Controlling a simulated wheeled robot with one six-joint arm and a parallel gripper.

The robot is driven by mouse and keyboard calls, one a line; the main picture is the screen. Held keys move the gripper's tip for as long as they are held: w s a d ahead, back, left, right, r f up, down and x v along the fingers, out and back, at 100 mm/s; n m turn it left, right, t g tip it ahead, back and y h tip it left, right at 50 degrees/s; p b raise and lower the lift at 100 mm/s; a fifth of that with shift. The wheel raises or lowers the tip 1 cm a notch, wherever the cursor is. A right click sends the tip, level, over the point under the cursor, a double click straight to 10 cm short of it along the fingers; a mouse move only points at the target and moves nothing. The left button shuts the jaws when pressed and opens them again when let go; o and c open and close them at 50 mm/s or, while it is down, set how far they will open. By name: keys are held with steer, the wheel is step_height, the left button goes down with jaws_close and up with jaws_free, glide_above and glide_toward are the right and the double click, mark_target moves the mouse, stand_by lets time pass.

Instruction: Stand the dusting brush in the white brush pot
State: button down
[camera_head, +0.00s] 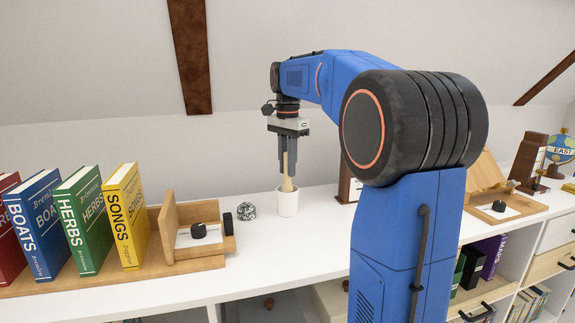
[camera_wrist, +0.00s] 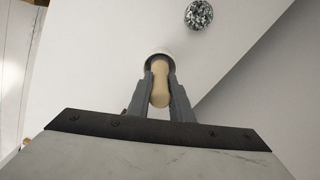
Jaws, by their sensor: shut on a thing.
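My gripper (camera_head: 288,160) points down above the white brush pot (camera_head: 288,204). It is shut on the pale wooden handle of the dusting brush (camera_head: 287,182). The brush is near upright, and its lower end shows at the pot's mouth, with the very bottom hidden by the pot wall. In the wrist view the brush (camera_wrist: 160,82) lies between the two grey fingers (camera_wrist: 160,92), and part of the white pot's rim (camera_wrist: 158,53) shows around its far end. I cannot tell how deep the brush reaches into the pot.
A speckled ball (camera_head: 246,211) sits left of the pot; it also shows in the wrist view (camera_wrist: 198,15). Left of it are a wooden tray with a black knob (camera_head: 198,230) and several upright books (camera_head: 125,215). A dark-sided frame (camera_head: 348,180) stands right of the pot.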

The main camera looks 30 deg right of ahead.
steer(key=c, duration=1.5)
jaws_free()
step_height(320, 180, up, 12)
